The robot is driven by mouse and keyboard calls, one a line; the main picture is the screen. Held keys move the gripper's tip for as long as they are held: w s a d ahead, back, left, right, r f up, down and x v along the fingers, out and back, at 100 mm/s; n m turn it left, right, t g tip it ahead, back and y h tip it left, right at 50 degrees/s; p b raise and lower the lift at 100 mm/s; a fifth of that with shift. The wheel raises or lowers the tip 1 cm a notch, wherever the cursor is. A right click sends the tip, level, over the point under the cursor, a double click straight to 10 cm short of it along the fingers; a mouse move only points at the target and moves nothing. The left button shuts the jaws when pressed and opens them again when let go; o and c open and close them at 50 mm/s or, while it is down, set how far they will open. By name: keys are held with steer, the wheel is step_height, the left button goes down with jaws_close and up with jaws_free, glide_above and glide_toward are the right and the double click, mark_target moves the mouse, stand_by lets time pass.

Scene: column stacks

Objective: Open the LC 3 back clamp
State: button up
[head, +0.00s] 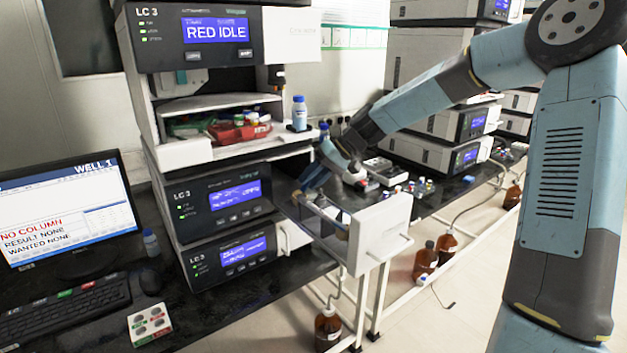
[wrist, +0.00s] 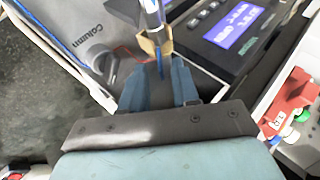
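The LC 3 stack (head: 215,120) stands at the left in the head view, with its column drawer (head: 378,238) pulled out to the right. My gripper (head: 316,180) reaches down over the drawer's inner end, beside the stack. In the wrist view, a tan clamp (wrist: 150,46) sits just beyond my fingertips (wrist: 166,68), around a white and blue column (wrist: 152,14). A thin blue piece shows in the gap between the fingers. The fingers look apart. Whether they touch the clamp is unclear. The clamp's latch cannot be made out.
The drawer front, marked "Column", has a grey handle (wrist: 103,60). A red tray (head: 238,130) and a blue-capped bottle (head: 299,113) stand on shelves above. A monitor (head: 62,215) reads "NO COLUMN". Brown bottles (head: 425,260) stand on the floor at right.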

steer(key=shift+a+f, duration=0.15)
steer(key=shift+a, duration=0.05)
steer(key=shift+c, duration=0.4)
jaws_close()
